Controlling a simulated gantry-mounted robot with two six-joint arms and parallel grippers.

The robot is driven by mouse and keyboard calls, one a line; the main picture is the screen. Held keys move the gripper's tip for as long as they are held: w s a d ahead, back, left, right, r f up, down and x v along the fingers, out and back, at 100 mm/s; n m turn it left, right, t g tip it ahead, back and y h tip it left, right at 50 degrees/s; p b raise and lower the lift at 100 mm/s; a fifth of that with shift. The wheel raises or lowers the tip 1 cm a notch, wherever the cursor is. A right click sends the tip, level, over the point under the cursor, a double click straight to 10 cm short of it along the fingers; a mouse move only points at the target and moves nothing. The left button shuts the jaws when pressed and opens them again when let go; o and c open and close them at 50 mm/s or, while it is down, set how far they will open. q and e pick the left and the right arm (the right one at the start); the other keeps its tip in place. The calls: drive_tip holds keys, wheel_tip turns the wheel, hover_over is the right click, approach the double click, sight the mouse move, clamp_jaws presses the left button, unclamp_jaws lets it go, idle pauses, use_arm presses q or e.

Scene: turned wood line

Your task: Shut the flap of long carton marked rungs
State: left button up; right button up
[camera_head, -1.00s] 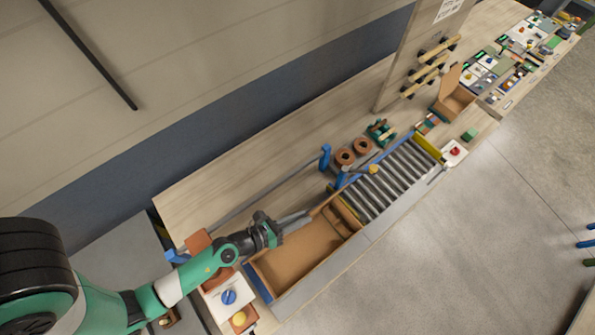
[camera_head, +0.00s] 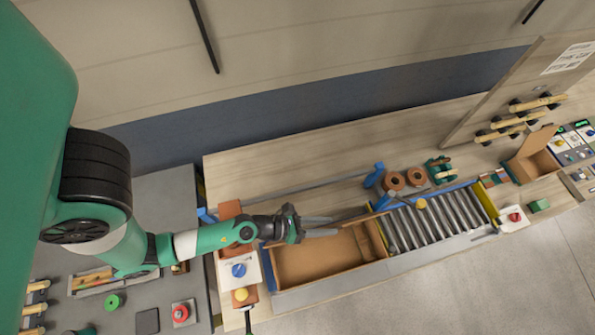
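A long open brown carton (camera_head: 325,262) lies at the near edge of the bench, left of the rollers. I cannot read any marking on it. My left gripper (camera_head: 336,226) reaches in from the left over the carton's far edge. Its two grey fingers show a small gap and hold nothing I can make out. The fingertips are close to the strip; I cannot tell whether they touch it. My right gripper is not in view.
A roller conveyor (camera_head: 435,220) adjoins the carton's right end. A blue post (camera_head: 374,175) and brown rolls (camera_head: 405,179) stand behind. A smaller open carton (camera_head: 533,165) stands farther right. Panels with a blue knob (camera_head: 239,270) and red button (camera_head: 181,313) are at left.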

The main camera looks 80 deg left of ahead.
use_arm(q)
drive_tip(key=b+v, duration=0.4)
drive_tip(key=v, duration=0.5)
drive_tip(key=shift+s, duration=0.35)
drive_tip(key=shift+c, duration=0.2)
